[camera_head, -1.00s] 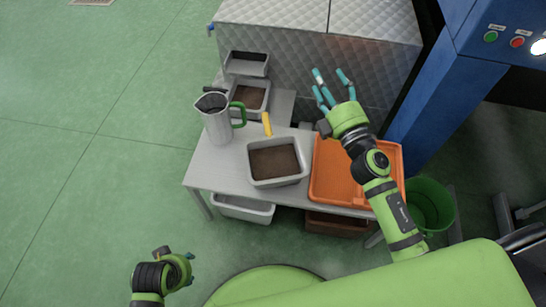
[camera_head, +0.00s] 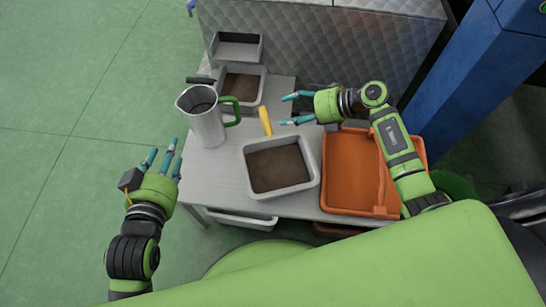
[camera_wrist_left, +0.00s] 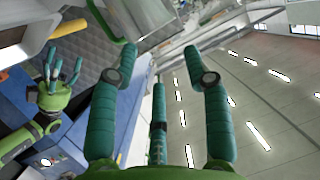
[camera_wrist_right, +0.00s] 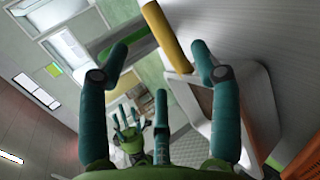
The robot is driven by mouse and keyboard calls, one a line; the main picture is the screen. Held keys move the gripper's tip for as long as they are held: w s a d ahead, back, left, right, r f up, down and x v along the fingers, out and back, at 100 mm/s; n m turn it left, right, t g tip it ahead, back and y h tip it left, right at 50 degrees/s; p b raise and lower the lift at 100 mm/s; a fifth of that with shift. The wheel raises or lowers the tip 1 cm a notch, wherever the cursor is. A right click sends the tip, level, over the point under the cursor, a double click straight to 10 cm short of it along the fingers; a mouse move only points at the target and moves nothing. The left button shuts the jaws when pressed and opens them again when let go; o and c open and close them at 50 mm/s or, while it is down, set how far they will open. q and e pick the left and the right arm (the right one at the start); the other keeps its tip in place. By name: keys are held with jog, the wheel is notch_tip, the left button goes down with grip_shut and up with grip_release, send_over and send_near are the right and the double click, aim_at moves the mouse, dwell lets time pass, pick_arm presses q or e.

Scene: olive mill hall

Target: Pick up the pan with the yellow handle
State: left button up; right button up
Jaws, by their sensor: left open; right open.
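The pan (camera_head: 246,178) is a pale grey rectangular tray with brown contents, standing on the table. Its yellow handle (camera_head: 265,121) points away from me at its far edge. My right gripper (camera_head: 291,110) is open just right of the handle, fingers pointing left, apart from it. In the right wrist view the yellow handle (camera_wrist_right: 165,35) lies just beyond the open fingertips, and the pan (camera_wrist_right: 225,105) is partly hidden behind a finger. My left gripper (camera_head: 164,157) is open and empty, off the table's left edge, left of the pan.
A metal jug (camera_head: 204,125) with a green handle stands left of the yellow handle. Another pan (camera_head: 264,88) with a black handle sits behind. An orange tray (camera_head: 347,206) lies right of the pan, partly under my right arm. The table (camera_head: 210,178) is bare at its front left.

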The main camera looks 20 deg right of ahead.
aim_at(266, 115)
jog(key=shift+w+a+f+b, duration=0.45)
jog(key=shift+a+f, duration=0.2)
jog(key=shift+f, duration=0.2)
jog(key=shift+w+a, duration=0.2)
jog(key=shift+a, duration=0.05)
jog(key=b+x, duration=0.1)
jog(key=x, duration=0.1)
jog(key=b+x, duration=0.1)
jog(key=x, duration=0.1)
jog(key=shift+w+a+r, duration=0.15)
jog(key=shift+w+a, duration=0.2)
pick_arm(q)
jog(key=s+d+r+t+h, duration=0.1)
jog(key=r+t+h, duration=0.1)
jog(key=r, duration=0.4)
jog(key=s+d+r+m+t+h, duration=0.1)
jog(key=r+t+h, duration=0.1)
jog(key=r+t, duration=0.2)
jog(key=s+d+r+m+t+h, duration=0.1)
jog(key=d+r+t+h, duration=0.1)
jog(key=r, duration=0.6)
jog(key=shift+s+t, duration=0.3)
jog(key=shift+t, duration=0.1)
pick_arm(e)
jog(key=shift+a, duration=0.1)
pick_arm(q)
jog(key=shift+r, duration=0.1)
pick_arm(e)
grip_shut()
jog(key=shift+w, duration=0.1)
